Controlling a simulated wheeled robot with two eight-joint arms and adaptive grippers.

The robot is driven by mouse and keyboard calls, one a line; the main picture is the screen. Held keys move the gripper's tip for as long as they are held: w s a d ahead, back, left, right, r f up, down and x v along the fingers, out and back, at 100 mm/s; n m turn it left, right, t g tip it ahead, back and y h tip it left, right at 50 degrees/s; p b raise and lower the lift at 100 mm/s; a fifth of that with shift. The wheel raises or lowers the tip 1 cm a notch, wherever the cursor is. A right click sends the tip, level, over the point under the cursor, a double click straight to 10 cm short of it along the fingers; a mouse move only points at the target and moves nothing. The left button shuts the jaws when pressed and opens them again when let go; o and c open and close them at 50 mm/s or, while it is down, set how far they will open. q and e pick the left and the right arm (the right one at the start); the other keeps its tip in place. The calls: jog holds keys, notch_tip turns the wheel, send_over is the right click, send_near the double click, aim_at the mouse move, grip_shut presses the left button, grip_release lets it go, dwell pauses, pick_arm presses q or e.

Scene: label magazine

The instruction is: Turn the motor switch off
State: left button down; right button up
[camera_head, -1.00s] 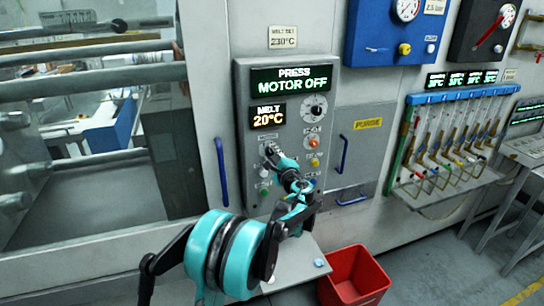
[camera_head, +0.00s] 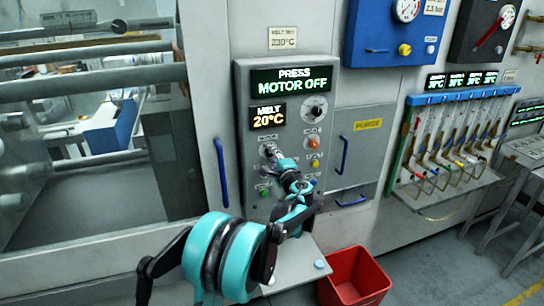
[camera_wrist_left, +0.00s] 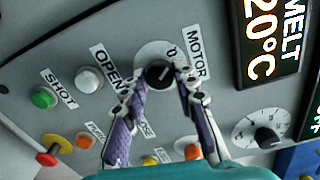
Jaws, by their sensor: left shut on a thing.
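The motor switch (camera_wrist_left: 160,73) is a round black knob on a pale dial under the label MOTOR (camera_wrist_left: 196,52) on the grey control panel (camera_head: 243,110). My left gripper (camera_wrist_left: 162,84) has one finger on each side of the knob and is shut on it. In the head view my left gripper (camera_head: 269,152) reaches the panel's left part and hides most of the knob. The panel display (camera_head: 292,80) reads "PRESS MOTOR OFF". My right gripper is not in view.
Close to the knob are a white button (camera_wrist_left: 89,79), a green button (camera_wrist_left: 42,98) and a red knob on yellow (camera_wrist_left: 48,157). A white-faced dial (camera_head: 313,110) sits higher on the panel. Blue handles (camera_head: 221,172) flank it. A red bin (camera_head: 355,275) stands below.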

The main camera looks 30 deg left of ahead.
pick_arm(q)
jog(key=c, duration=1.2)
grip_release()
jog(key=v, duration=1.2)
jog(key=shift+s, duration=0.1)
jog(key=s+d+f+n+g+h+b, duration=0.1)
jog(key=s+d+f+n+h+b, duration=0.1)
jog(key=s+d+f, duration=0.4)
jog(key=s+d+f+n+g+h+b, duration=0.1)
jog(key=s+d+f+n+h+b, duration=0.2)
jog(key=s, duration=1.1)
jog(key=s+d+f+n+g+h+b, duration=0.2)
jog(key=s+d+f+h, duration=0.6)
jog(key=f, duration=0.5)
jog(key=shift+s+d+f+n+h+b, duration=0.1)
jog(key=shift+s+d+n+h+b, duration=0.2)
jog(key=shift+s+n, duration=0.35)
jog(key=shift+s+d+f+n+b, duration=0.15)
jog(key=shift+s+n+b, duration=0.25)
jog(key=shift+s+n, duration=0.2)
